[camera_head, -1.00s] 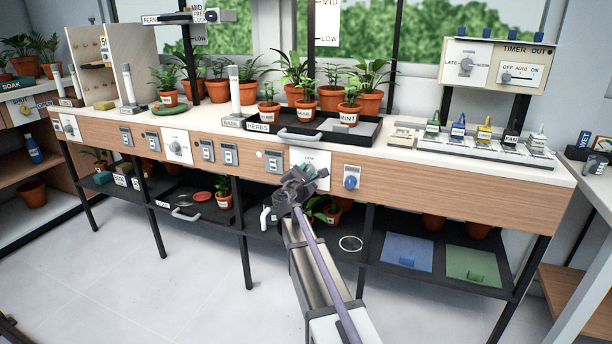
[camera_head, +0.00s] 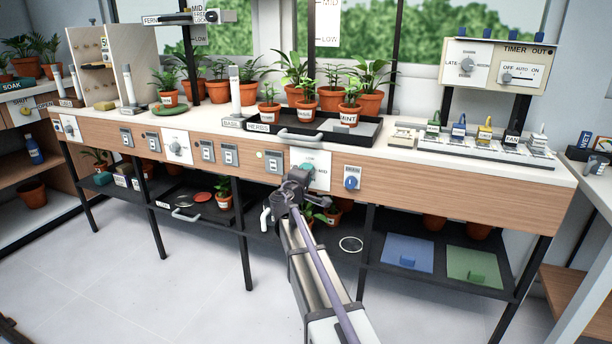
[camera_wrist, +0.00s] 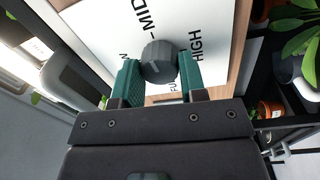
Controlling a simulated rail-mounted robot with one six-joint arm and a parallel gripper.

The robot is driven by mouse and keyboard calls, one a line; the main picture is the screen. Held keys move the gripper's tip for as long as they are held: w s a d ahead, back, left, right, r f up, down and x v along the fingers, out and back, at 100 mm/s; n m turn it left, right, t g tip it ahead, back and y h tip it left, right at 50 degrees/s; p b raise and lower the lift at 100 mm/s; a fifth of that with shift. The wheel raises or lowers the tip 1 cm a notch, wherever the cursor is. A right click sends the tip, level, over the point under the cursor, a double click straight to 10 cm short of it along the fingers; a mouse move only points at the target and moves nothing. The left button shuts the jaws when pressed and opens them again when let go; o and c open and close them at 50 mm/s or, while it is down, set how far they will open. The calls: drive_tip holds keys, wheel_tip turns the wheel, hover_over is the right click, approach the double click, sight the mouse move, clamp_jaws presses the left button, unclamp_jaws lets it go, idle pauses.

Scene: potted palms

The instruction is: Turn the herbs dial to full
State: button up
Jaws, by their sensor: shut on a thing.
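The dial (camera_wrist: 157,60) is a dark grey round knob on a white plate (camera_wrist: 105,30) in the wrist view. The plate carries the printed words MID and HIGH and a partly covered word starting with FU. My gripper (camera_wrist: 158,78) has its two green fingers on either side of the knob and is shut on it. I cannot tell which mark the knob points at. In the head view my gripper (camera_head: 307,173) is at the white plate (camera_head: 322,160) on the bench front, below the HERBS label, and hides the dial.
A blue knob (camera_head: 351,183) sits just right of the plate, and a grey switch (camera_head: 273,163) to its left. A black tray (camera_head: 264,118) with potted herbs stands above on the bench. A dark shelf (camera_head: 372,283) lies under the bench. The floor in front is clear.

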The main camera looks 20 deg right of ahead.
drive_tip(key=shift+r+m+g+y+p, duration=0.2)
drive_tip(key=shift+m+p, duration=0.3)
drive_tip(key=shift+m, duration=7.9)
drive_tip(key=shift+f+m+g+y+p, duration=0.1)
drive_tip(key=shift+m+g+p, duration=0.3)
drive_tip(key=shift+m, duration=8)
drive_tip(key=o, duration=0.9)
